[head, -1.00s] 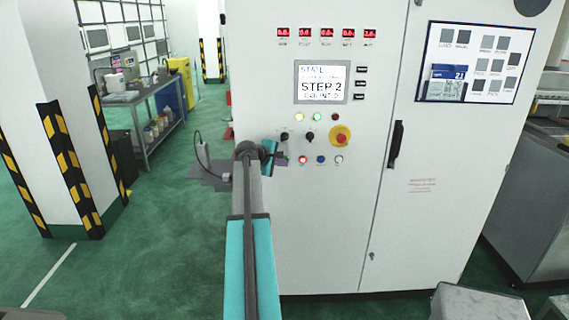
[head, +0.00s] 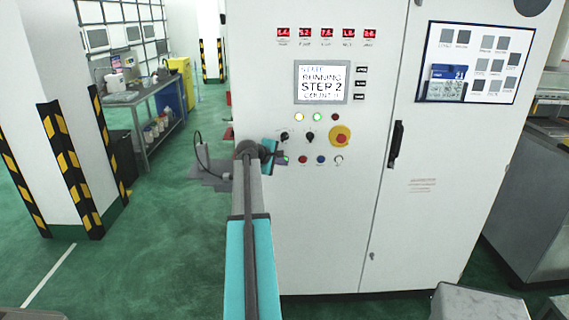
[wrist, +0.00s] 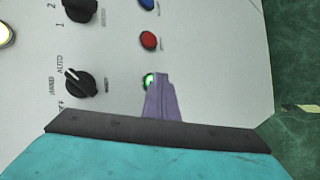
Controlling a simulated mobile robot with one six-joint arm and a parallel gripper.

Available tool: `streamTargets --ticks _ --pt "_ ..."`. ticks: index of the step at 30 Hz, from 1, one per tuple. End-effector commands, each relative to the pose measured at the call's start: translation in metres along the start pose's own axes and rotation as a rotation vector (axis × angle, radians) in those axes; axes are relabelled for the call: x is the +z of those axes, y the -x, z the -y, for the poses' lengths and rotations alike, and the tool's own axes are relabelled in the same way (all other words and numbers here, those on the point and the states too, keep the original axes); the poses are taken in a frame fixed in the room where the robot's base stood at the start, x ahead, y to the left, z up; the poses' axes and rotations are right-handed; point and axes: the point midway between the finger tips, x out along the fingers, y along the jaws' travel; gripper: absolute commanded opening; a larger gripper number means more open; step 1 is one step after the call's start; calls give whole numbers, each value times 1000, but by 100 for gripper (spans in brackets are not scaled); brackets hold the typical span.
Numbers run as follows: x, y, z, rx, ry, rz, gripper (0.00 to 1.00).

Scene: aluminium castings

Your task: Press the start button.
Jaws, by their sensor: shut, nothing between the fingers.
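The start button is lit green and shows in the wrist view (wrist: 149,80), partly covered by the tips of my gripper (wrist: 159,77). In the head view, my gripper (head: 282,158) is at the left end of the lower button row on the white cabinet (head: 330,230). Its fingers are shut and empty, with the tips at the button; I cannot tell whether they still touch it. The display (head: 322,83) reads RUNNING, STEP 2.
A red button (wrist: 150,40) and a blue button (wrist: 147,4) sit beside the start button. Black rotary knobs (wrist: 80,84) are close by. A red and yellow emergency stop (head: 340,137) and a door handle (head: 396,145) are farther right.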

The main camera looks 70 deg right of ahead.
Motion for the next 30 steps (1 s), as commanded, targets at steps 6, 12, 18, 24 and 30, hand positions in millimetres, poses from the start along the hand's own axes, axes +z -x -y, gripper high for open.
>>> streamTargets --ticks 6,12,18,24,30 --pt "-1 -1 -1 1 0 -1 0" --pt "-1 -1 -1 1 0 -1 0" --pt "1 3 2 1 0 -1 0" --pt "5 8 6 1 0 -1 0" --pt "8 11 8 1 0 -1 0"
